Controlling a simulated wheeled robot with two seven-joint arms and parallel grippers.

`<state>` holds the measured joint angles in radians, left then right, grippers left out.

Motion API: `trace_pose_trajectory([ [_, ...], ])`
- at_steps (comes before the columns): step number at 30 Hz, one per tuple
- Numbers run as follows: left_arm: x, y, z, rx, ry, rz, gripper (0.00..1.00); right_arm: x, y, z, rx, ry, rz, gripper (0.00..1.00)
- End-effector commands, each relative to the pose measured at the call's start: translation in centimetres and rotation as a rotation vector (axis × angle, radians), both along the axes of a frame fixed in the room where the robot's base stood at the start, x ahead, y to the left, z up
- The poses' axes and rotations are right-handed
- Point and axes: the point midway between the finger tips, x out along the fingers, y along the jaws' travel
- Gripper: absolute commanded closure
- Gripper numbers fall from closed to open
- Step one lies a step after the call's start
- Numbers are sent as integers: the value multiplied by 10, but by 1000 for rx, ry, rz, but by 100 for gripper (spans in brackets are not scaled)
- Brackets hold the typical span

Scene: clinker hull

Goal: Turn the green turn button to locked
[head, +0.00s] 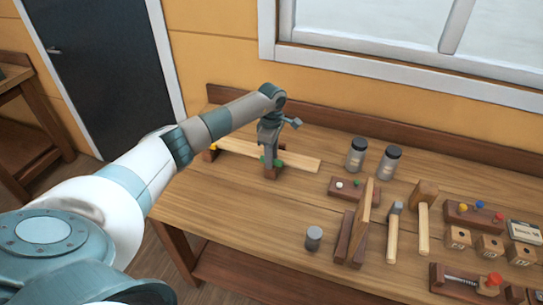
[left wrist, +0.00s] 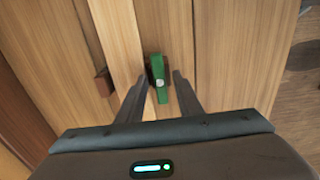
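The green turn button (left wrist: 158,72) shows in the left wrist view as a narrow green bar with a pale round pivot, lying lengthwise along a pale wooden plank. In the head view a little of its green (head: 277,163) shows beside my left gripper (head: 270,152), at the plank on the workbench. In the left wrist view my left gripper (left wrist: 159,92) points down over the button. Its two dark fingers are apart, one on each side of the bar, with gaps visible. Whether they touch it lower down I cannot tell. My right gripper is not in view.
The pale plank (head: 303,162) lies on the workbench (head: 215,205). The bench's front left is clear.

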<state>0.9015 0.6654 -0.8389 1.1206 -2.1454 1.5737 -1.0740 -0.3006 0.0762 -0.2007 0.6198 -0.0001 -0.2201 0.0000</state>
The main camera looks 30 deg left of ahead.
Motion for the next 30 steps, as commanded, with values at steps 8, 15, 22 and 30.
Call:
trace_pose_trajectory([
  [8, 0, 0, 0, 0, 0, 0, 100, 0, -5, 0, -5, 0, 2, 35],
  [15, 0, 0, 0, 0, -1, 22, 100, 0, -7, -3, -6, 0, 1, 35],
  [22, 0, 0, -1, 1, -1, 108, 100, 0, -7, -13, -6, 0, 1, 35],
  [30, 1, 1, -2, 1, -2, 303, 100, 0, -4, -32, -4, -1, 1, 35],
])
